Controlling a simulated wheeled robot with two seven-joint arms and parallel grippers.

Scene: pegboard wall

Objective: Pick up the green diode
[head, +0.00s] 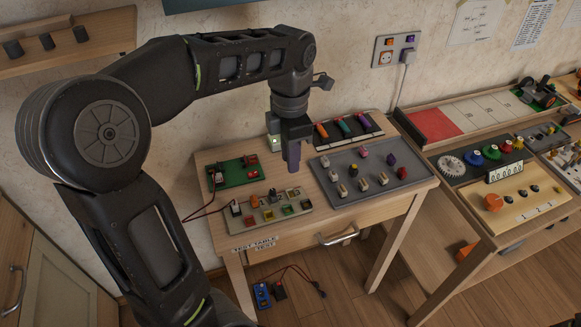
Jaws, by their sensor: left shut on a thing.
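My left gripper (293,152) hangs fingers down above the back of the test table, between the green board and the grey tray. I cannot make out a green diode on the grey tray (372,197), where several small parts stand: pink, purple, yellow, red and whitish ones. A small pale green block (275,144) with a bright spot shows just left of the fingers; I cannot tell whether they touch. My right gripper is not in view.
A green board (232,174) and a beige board with coloured sockets (271,213) lie on the test table's left half. A dark rack (347,128) with coloured handles stands at the back. Another bench (520,215) stands at the right. Wires hang off the table's left side.

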